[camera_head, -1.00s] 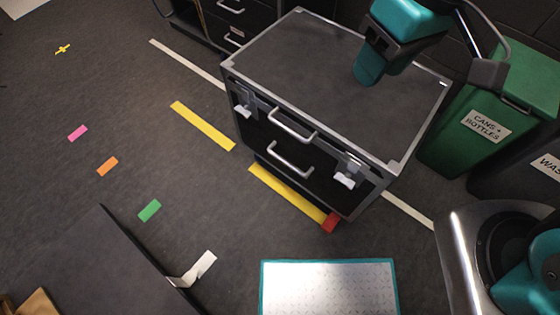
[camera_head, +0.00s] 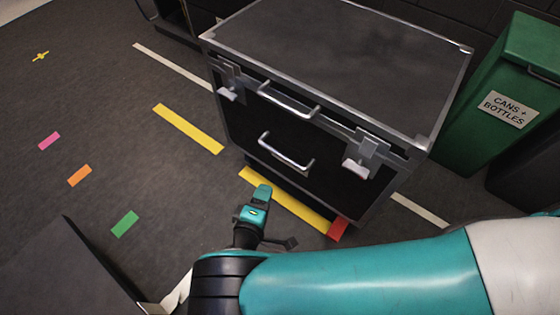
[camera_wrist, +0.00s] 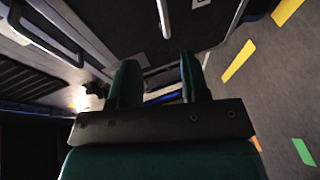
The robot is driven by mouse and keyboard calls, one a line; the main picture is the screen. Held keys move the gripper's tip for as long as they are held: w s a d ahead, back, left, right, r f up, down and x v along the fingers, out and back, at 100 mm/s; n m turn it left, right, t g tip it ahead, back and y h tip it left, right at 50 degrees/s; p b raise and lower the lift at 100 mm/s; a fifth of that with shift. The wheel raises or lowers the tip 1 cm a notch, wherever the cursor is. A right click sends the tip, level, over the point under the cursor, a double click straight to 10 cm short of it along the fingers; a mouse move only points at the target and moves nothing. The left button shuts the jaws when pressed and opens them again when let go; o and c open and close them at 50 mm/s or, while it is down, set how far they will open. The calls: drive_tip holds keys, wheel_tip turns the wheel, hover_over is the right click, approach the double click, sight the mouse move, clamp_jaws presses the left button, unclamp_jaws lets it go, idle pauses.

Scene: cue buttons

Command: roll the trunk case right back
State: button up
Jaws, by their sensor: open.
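The trunk case (camera_head: 330,45) is a black box with silver edges. It stands on the floor, with two silver bar handles and two latches on its front. The lower handle (camera_head: 285,155) is below the upper handle (camera_head: 288,102). My gripper (camera_head: 262,205) is low in front of the case, over the yellow floor tape, apart from the handles in the head view. In the wrist view my open gripper (camera_wrist: 160,78) has nothing between its fingers. The dark case front (camera_wrist: 120,25) and silver bars fill the upper left there; I cannot tell their distance.
A yellow strip (camera_head: 285,200) with a red end (camera_head: 338,229) lies along the case's front. Another yellow strip (camera_head: 188,128) lies to its left. A green bin (camera_head: 495,110) stands close on the right. A dark cabinet is behind left. Open floor lies left.

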drive_tip(key=f, duration=0.1)
drive_tip(key=t+b, duration=0.1)
drive_tip(key=b, duration=0.1)
approach(280, 153)
drive_tip(key=shift+n, duration=0.3)
drive_tip(key=x, duration=1)
drive_tip(key=shift+d+f, duration=0.1)
drive_tip(key=shift+f, duration=0.3)
clamp_jaws()
